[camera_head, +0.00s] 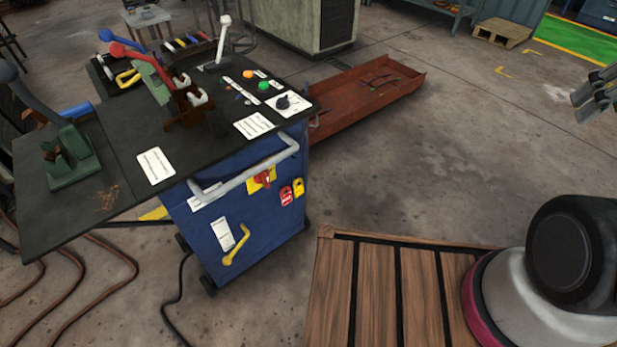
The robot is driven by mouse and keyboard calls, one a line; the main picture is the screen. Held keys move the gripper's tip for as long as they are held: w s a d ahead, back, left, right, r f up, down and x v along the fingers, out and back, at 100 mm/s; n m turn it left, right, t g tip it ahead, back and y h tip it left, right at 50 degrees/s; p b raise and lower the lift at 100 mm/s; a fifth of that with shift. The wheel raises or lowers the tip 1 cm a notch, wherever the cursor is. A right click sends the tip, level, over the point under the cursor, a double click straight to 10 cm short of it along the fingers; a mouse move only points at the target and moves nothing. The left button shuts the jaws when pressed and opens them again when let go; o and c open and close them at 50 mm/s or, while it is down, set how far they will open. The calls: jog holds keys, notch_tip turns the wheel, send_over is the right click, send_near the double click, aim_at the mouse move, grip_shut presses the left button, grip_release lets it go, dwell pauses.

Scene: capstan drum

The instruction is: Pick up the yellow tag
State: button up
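The yellow tag (298,188) hangs on the front of the blue cabinet (240,228), at its right side. A red tag (285,195) hangs just left of it, close beside it. Both are small, and how they are attached is too small to tell. My gripper (577,103) shows only in part at the right edge of the view. It is in the air, far to the right of the tag and apart from it. The frame edge cuts it off, and its opening cannot be made out. Nothing is visibly held in it.
A grey bar handle (245,172) runs across the cabinet front above the tags, near a red rotary switch (264,179) on a yellow plate. A yellow handle (237,246) is lower left. A dark worktop (120,130) carries levers. A rust-red tray (365,100) lies behind.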

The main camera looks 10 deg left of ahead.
jog(key=w, duration=0.1)
jog(key=n+t+y, duration=0.4)
jog(key=n+y, duration=0.5)
jog(key=n, duration=0.1)
send_near(299, 186)
jog(key=s+d+f, duration=0.2)
jog(key=f, duration=0.6)
jog(key=s+d+f, duration=0.1)
jog(key=d+f, duration=0.1)
jog(key=f, duration=0.6)
jog(key=w+a+r+t+y, duration=0.3)
jog(key=a+r+y, duration=0.1)
jog(key=r, duration=0.7)
jog(key=shift+t+y, duration=0.3)
jog(key=x, duration=0.7)
jog(key=shift+w+a, duration=0.1)
jog(key=shift+w, duration=0.1)
jog(key=shift+a, duration=0.1)
